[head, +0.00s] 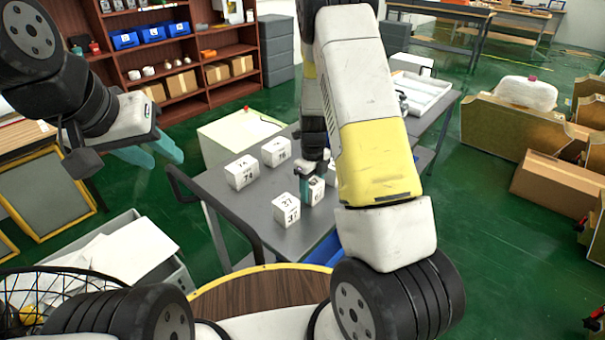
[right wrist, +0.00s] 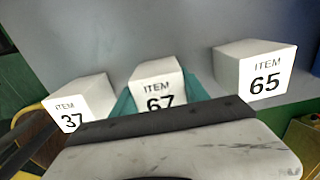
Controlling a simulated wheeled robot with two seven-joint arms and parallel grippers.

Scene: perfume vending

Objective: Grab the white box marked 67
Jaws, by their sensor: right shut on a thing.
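The white box marked 67 (right wrist: 157,76) sits between the teal fingers of my right gripper in the right wrist view, with its lower part hidden by the gripper body. My right gripper (right wrist: 165,92) is shut on it. In the head view this box (head: 316,190) shows partly at my right gripper (head: 311,185), at the grey table's near part. My left gripper (head: 152,157) is open and empty, in the air left of the table, its teal fingers apart.
White boxes marked 37 (right wrist: 80,102) and 65 (right wrist: 255,70) stand on either side. Boxes marked 74 (head: 242,172) and 76 (head: 276,152) stand farther back on the grey table (head: 232,207).

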